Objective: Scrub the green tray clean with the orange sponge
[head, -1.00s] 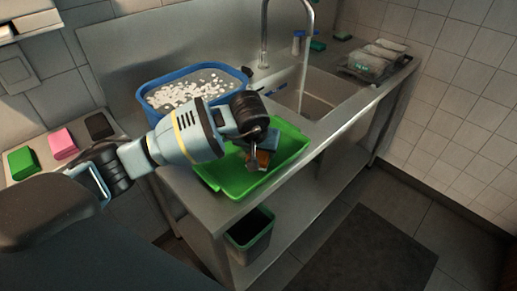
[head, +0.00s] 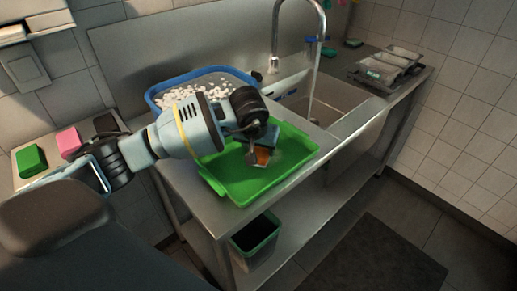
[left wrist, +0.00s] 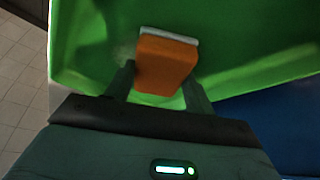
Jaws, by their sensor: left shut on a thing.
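The green tray (head: 232,185) sits on the steel counter near its front left corner. It fills most of the left wrist view (left wrist: 250,40). My left gripper (head: 256,155) reaches down into the tray and is shut on the orange sponge (head: 263,157). In the left wrist view the sponge (left wrist: 166,66) sits between the two fingers, with a pale layer along its far edge. It is over the tray floor; I cannot tell if it touches. A dull brownish patch (head: 288,151) shows on the tray floor right of the sponge. My right gripper is not in view.
A blue tub (head: 152,100) of whitish pieces stands behind the tray. The sink (head: 335,98) with a running tap (head: 275,40) is to the right. Green (head: 31,158) and pink (head: 69,141) blocks lie at far left. A bin (head: 255,242) stands below the counter.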

